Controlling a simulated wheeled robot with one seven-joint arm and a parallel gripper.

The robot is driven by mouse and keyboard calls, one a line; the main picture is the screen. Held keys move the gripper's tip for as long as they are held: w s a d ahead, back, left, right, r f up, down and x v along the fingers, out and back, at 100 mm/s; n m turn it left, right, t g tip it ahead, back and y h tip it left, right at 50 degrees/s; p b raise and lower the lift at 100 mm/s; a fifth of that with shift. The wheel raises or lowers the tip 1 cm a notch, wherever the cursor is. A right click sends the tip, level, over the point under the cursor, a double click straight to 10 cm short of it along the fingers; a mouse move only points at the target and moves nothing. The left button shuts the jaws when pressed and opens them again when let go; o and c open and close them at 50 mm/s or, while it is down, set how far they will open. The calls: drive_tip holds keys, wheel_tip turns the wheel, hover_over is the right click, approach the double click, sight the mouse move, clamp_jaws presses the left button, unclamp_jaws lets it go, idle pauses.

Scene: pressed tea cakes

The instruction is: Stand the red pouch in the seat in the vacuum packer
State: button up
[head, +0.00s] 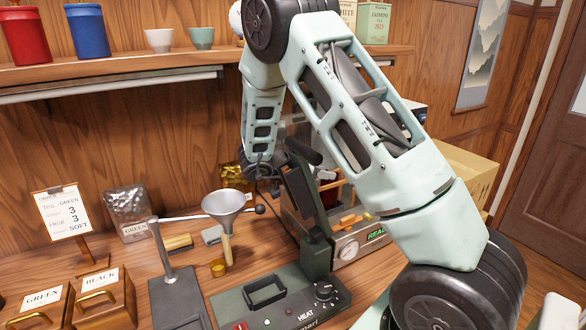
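A dark red shape with a pale top edge, which looks like the red pouch (327,192), shows in the head view at the vacuum packer. My arm and a dark raised lever hide much of it, so I cannot tell whether it stands in the seat. The vacuum packer (346,246) is a grey box with a round gauge and a green lit sign, behind the heat sealer. My arm reaches over it and bends down at the back. My gripper (272,182) is at the low end of the arm, left of the red shape. Its fingers are not clear.
The heat sealer (263,308) stands in front with its dark lever (312,225) raised. A funnel (224,206), a silver pouch (130,212) and a gold pouch (234,176) are to the left. Wooden boxes (103,299) fill the front left. A shelf (120,67) runs above.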

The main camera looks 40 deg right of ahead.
drive_tip(key=b+v, duration=0.2)
drive_tip(key=v, duration=1.3)
drive_tip(key=shift+a+r, duration=0.15)
